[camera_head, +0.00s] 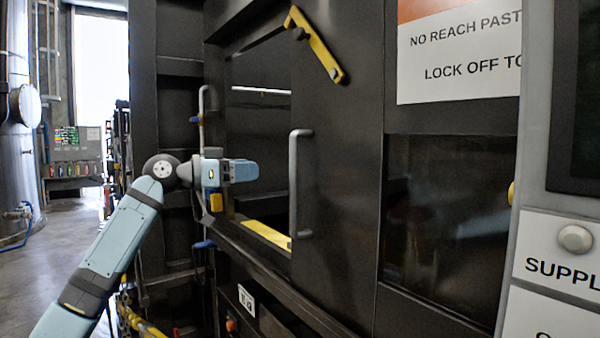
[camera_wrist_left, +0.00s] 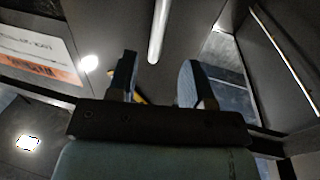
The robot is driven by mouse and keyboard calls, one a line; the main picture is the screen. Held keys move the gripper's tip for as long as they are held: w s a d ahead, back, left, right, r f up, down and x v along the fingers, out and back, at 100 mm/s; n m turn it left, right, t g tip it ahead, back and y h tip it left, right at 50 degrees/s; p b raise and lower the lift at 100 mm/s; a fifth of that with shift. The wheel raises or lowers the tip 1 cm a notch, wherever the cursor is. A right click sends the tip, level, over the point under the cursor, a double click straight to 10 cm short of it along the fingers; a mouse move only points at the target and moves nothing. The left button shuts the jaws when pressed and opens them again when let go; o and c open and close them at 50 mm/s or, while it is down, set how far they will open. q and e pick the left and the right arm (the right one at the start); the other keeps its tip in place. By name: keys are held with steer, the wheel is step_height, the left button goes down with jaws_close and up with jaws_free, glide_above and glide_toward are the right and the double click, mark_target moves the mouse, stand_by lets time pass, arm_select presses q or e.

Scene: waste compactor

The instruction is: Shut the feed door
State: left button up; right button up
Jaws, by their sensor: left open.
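The feed door looks like the dark panel (camera_head: 340,170) with a vertical grey bar handle (camera_head: 294,185) near its left edge. A dark opening (camera_head: 258,120) shows to the left of the panel, so the door looks open. My left gripper (camera_head: 252,170) is open and empty, left of the handle and apart from it, in front of the opening. In the left wrist view the two fingers (camera_wrist_left: 158,78) stand apart, and the handle (camera_wrist_left: 160,28) shows beyond them, in line with the gap. My right gripper is not in view.
A yellow bent bar (camera_head: 318,45) is on the panel's upper part, and a yellow strip (camera_head: 268,235) lies along the opening's lower edge. A warning sign (camera_head: 458,55) and a grey control panel (camera_head: 565,190) are to the right. Clear floor (camera_head: 75,225) shows at left.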

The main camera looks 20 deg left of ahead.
mark_target(300, 167)
arm_select(q)
steer(key=shift+p+x, duration=1.1)
steer(key=shift+x, duration=5.4)
steer(key=shift+c, duration=0.2)
steer(key=c, duration=0.7)
jaws_close()
